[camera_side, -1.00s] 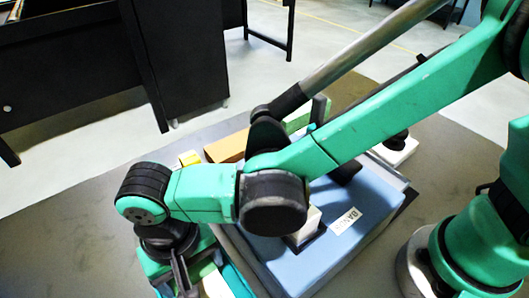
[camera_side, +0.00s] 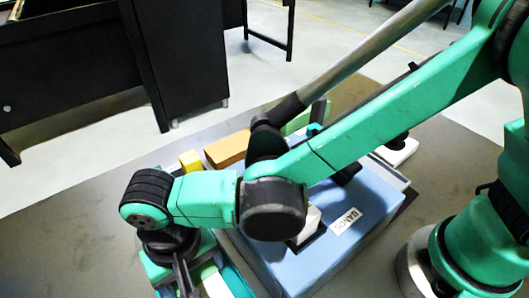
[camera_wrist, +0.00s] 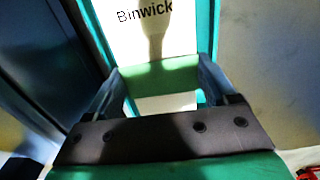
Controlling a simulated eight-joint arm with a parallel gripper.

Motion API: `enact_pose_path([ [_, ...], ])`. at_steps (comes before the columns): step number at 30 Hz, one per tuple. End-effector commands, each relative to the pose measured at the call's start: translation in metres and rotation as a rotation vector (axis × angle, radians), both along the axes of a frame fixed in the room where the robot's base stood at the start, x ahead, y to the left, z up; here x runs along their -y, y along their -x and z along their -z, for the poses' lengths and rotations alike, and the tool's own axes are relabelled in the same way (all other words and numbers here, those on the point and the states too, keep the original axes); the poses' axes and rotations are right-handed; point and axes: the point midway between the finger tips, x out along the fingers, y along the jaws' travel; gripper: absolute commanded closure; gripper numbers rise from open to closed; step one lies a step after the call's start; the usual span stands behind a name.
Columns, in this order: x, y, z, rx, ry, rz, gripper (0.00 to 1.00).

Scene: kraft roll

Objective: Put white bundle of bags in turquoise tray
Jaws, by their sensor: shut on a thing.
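I cannot tell whether this is part of the bundle of bags. Behind it in the wrist view is the turquoise tray (camera_wrist: 214,32), with a white surface marked "Binwick" inside its rim; a gripper shadow falls on that surface. In the side view the tray (camera_side: 234,281) shows partly at the bottom, beside the blue box, and my wrist hides much of it. The gripper points down there, its tips near the bottom edge.
A large blue box (camera_side: 352,207) with a white label stands right of the tray. A white block (camera_side: 312,218) on it is partly hidden. Behind lie a brown block (camera_side: 228,149), a yellow block (camera_side: 190,160) and a green one (camera_side: 297,124). The table's left is clear.

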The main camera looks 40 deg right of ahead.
Motion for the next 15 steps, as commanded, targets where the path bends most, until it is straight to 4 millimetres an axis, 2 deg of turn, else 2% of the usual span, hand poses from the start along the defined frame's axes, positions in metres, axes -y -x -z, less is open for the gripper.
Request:
enact_pose_path([
  [11,-0.0001,0.0000,0.0045,0.000,0.000,0.000,0.83],
  [12,-0.0001,0.0000,0.0048,0.000,0.000,0.000,0.19],
  [14,-0.0001,0.0000,0.0047,0.000,0.000,0.000,0.02],
  [15,0.0000,0.0000,0.0047,0.000,0.000,0.000,0.00],
])
